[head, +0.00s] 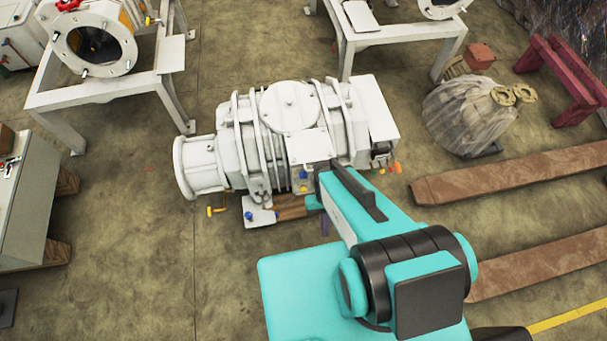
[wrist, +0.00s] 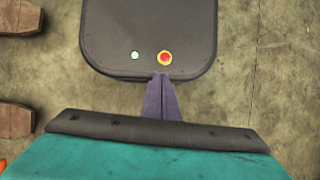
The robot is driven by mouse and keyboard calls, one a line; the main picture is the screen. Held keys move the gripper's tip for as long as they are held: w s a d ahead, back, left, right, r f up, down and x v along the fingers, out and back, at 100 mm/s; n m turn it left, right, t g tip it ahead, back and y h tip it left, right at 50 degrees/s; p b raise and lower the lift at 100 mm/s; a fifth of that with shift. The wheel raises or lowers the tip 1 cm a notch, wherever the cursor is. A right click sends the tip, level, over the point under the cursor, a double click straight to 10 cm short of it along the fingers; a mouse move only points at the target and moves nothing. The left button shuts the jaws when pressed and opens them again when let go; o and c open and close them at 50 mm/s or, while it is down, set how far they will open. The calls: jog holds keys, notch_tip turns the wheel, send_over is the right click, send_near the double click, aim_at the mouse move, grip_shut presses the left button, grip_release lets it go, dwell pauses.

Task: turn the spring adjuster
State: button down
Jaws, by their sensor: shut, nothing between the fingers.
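The white screw vacuum machine (head: 290,130) lies on the floor in the middle of the head view. Small coloured fittings show on its near side: a yellow part (head: 303,188), a yellow-tipped handle (head: 212,211) at left and an orange part (head: 397,168) at right. I cannot tell which fitting is the spring adjuster; my arm may hide it. My purple gripper (head: 325,226) is partly hidden beside my teal arm, near the machine's front. In the wrist view my gripper (wrist: 162,80) is shut and empty, apart from any fitting.
A wrapped bundle (head: 466,112) stands at upper right. White frames (head: 100,92) stand behind, and a grey cabinet (head: 30,190) at left. Floor left of the machine is clear.

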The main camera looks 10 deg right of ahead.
jog(key=shift+n+h, duration=0.3)
jog(key=shift+h, duration=0.1)
jog(key=r+p, duration=0.1)
jog(key=d+r+p, duration=0.1)
jog(key=r, duration=0.1)
jog(key=d+r+p, duration=0.1)
jog(key=r, duration=0.1)
jog(key=shift+s+p, duration=0.25)
jog(key=shift+p, duration=0.15)
jog(key=c, duration=2.5)
grip_release()
